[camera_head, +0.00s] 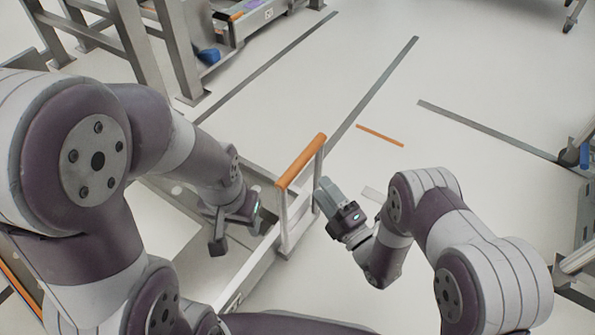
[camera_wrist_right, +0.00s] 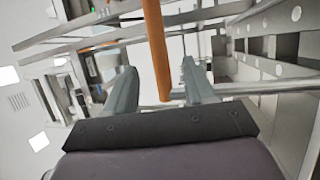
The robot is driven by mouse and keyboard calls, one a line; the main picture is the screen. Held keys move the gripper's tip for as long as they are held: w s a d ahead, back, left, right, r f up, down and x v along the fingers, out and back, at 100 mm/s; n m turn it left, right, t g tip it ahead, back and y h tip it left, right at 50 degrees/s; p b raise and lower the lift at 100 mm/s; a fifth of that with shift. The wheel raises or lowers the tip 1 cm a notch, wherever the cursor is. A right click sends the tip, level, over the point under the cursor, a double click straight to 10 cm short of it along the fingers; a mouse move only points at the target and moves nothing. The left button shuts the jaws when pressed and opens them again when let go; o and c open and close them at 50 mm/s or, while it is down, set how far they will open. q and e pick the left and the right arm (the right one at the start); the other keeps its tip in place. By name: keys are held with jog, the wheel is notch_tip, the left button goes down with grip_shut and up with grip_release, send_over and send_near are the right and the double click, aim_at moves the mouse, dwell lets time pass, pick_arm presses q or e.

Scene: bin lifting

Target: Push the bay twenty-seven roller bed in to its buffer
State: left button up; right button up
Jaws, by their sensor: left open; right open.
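The roller bed's pale metal frame (camera_head: 247,278) lies low in front of me in the head view, partly hidden behind my arms. An upright handle with an orange top bar (camera_head: 301,160) stands on it. My left gripper (camera_head: 237,234) is open and empty, left of the handle and over the frame. My right gripper (camera_head: 324,190) is open, just right of the handle's post. In the right wrist view the orange bar (camera_wrist_right: 156,45) shows between the two open fingers (camera_wrist_right: 157,83); I cannot tell whether it lies between them in depth. Bay number and buffer cannot be read.
A metal rack (camera_head: 135,40) stands at the upper left, beside another unit with an orange bar (camera_head: 243,10). Grey strips (camera_head: 375,88) and a short orange strip (camera_head: 380,135) mark the pale floor. Equipment stands at the right edge (camera_head: 580,225). The floor beyond the handle is clear.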

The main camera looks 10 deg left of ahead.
aim_at(299, 158)
jog(key=b+x, duration=0.4)
jog(key=x, duration=0.7)
jog(key=shift+d, duration=0.1)
jog(key=shift+w+a+r, duration=0.2)
jog(key=shift+w+a, duration=0.05)
grip_shut()
jog(key=shift+a, duration=0.1)
